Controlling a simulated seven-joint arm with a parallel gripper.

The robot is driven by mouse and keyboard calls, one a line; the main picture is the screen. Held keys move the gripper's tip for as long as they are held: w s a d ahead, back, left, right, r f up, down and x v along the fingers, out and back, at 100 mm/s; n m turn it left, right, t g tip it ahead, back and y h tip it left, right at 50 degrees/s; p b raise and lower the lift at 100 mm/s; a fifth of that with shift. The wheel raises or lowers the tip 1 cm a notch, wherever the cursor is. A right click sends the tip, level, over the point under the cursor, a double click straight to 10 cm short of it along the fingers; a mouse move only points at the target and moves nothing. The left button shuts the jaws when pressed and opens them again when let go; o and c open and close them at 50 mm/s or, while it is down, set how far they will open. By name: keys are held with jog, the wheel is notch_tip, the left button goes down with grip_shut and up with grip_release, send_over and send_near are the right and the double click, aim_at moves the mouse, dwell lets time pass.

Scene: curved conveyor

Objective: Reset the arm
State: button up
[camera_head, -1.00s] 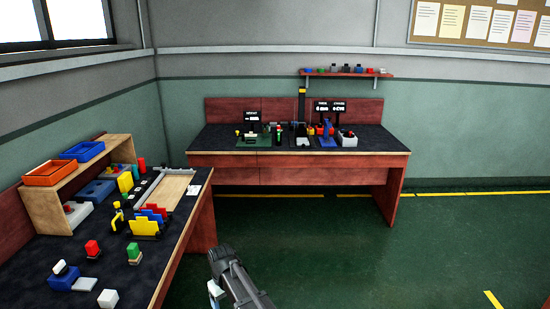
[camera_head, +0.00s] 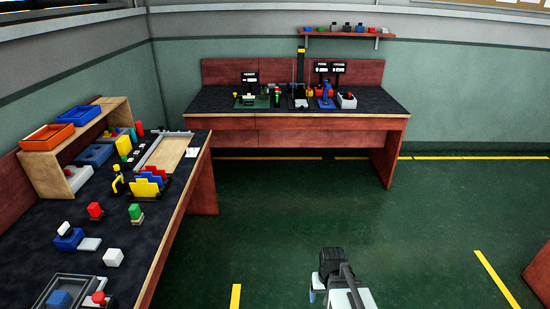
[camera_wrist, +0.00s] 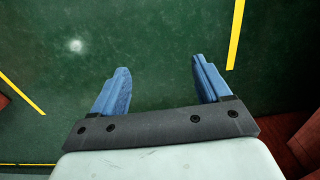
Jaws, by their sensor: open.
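My gripper (camera_wrist: 160,88) shows in the wrist view with its two blue fingers spread apart and nothing between them. Below the fingers is only green floor. In the head view my arm shows at the bottom, right of centre, over the open floor and apart from both workbenches. The fingertips are mostly hidden in the head view.
A left workbench (camera_head: 60,205) holds an orange bin (camera_head: 47,137), a blue bin (camera_head: 80,116), a wooden tray (camera_head: 168,154) and several coloured blocks. A back workbench (camera_head: 225,138) holds small devices. A shelf (camera_head: 348,34) hangs above it. The green floor (camera_head: 290,215) between is clear.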

jog(key=s+f+g, duration=0.3)
jog(key=s+f, duration=0.7)
jog(key=s, duration=0.4)
jog(key=s+f+g, duration=0.3)
jog(key=s+f, duration=0.7)
jog(key=s, duration=0.5)
jog(key=shift+s+d+f+g, duration=0.15)
jog(key=shift+s+g, duration=0.1)
jog(key=shift+g, duration=0.05)
